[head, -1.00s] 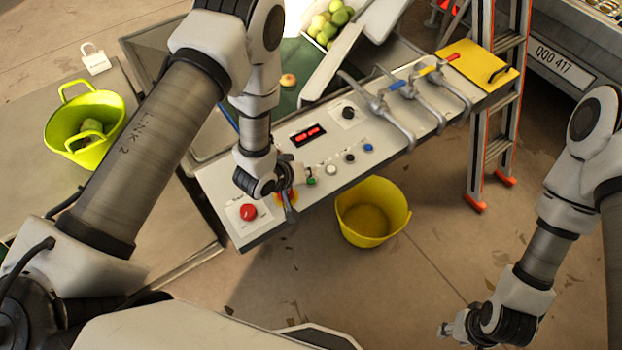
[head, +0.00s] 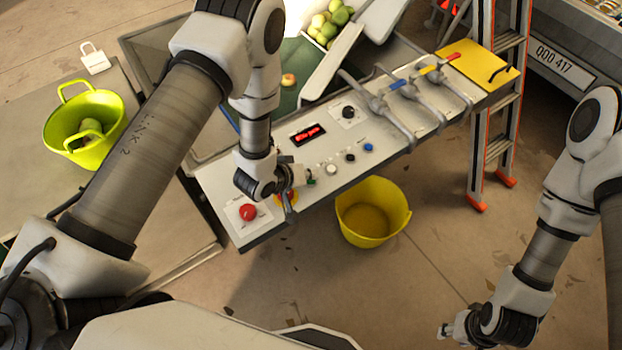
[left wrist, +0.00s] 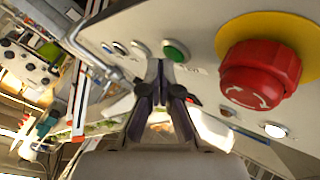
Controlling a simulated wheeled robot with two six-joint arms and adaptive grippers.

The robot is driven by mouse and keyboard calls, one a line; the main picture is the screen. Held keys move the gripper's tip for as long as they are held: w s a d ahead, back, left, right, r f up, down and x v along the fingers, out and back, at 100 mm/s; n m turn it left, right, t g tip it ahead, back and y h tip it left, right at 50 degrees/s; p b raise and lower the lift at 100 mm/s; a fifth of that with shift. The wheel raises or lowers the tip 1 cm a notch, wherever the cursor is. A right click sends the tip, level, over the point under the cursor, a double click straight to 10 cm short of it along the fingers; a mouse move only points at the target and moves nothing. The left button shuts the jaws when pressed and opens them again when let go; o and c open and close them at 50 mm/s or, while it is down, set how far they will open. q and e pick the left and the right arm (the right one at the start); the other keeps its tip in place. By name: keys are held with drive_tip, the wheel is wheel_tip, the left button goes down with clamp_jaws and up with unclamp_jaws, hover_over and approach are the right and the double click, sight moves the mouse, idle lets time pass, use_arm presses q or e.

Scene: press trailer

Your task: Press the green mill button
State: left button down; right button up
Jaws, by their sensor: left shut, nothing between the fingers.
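The green button (head: 311,183) is on the sloped grey control panel (head: 225,185), partly hidden by my left gripper in the head view. In the left wrist view the green button (left wrist: 175,51) shows just beyond and right of my fingertips. My left gripper (head: 307,176) is shut and empty, and its tips (left wrist: 160,66) are very close to the button; I cannot tell whether they touch. My right gripper (head: 447,329) hangs over the floor at the lower right, away from the panel; its jaws are too small to read.
A red twist button (left wrist: 262,74) on a yellow ring is right of my left fingertips in the wrist view. Another red button (head: 248,212), white button (head: 331,168), levers (head: 398,120) and a red display (head: 308,134) share the panel. A yellow bucket (head: 372,212) stands below.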

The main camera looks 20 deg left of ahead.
sight(309, 181)
use_arm(q)
drive_tip(key=shift+f, duration=0.35)
idle(0.4)
drive_tip(key=shift+r+p, duration=0.45)
drive_tip(key=shift+r, duration=0.35)
wheel_tip(309, 181, up, 5)
drive_tip(key=p, duration=0.4)
drive_tip(key=shift+r, duration=0.1)
idle(0.4)
drive_tip(key=shift+s, duration=0.1)
idle(0.4)
